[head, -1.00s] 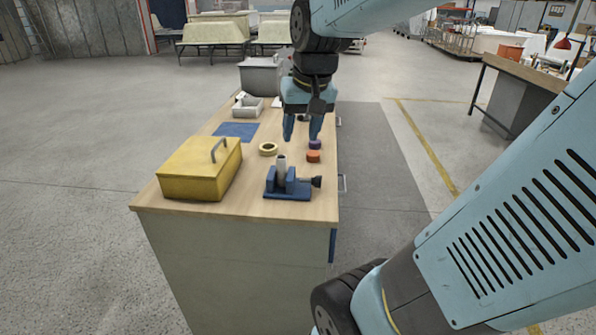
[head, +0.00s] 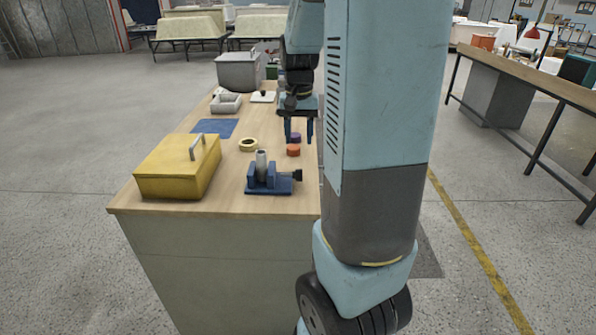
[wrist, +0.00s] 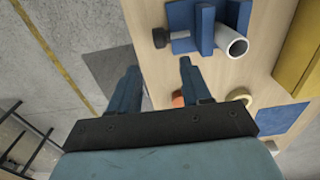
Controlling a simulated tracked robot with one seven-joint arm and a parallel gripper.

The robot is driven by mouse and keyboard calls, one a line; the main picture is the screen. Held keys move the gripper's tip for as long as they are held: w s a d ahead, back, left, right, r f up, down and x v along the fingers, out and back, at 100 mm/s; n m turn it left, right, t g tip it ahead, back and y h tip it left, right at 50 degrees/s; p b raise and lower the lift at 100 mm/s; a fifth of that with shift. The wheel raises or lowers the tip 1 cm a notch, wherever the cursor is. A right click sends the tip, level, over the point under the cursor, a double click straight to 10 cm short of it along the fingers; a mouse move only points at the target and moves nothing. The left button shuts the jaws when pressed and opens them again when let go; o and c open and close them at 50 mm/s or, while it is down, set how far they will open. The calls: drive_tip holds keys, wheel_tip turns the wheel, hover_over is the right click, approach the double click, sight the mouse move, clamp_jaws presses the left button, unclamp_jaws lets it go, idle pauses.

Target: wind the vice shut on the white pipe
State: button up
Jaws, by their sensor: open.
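The blue vice (head: 267,180) stands on the wooden bench near its front edge. The white pipe (head: 261,162) stands upright between the vice's jaws; whether the jaws touch it I cannot tell. The vice's black screw knob (head: 297,175) points to the right. In the wrist view the vice (wrist: 205,24), the pipe (wrist: 232,42) and the knob (wrist: 160,38) are at the top. My gripper (head: 298,140) is open and empty, behind and to the right of the vice in the head view. Its two fingers (wrist: 158,80) point toward the bench's edge side.
A yellow box (head: 178,170) stands left of the vice. A yellow tape ring (head: 248,144), an orange cap (head: 293,150) and a purple cap (head: 295,137) lie behind it. A blue mat (head: 215,127) and grey bins are farther back.

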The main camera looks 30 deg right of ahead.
sight(299, 170)
wheel_tip(299, 170, down, 12)
drive_tip(key=shift+r, duration=0.15)
idle(0.3)
drive_tip(key=shift+c, duration=0.4)
drive_tip(key=c, duration=0.7)
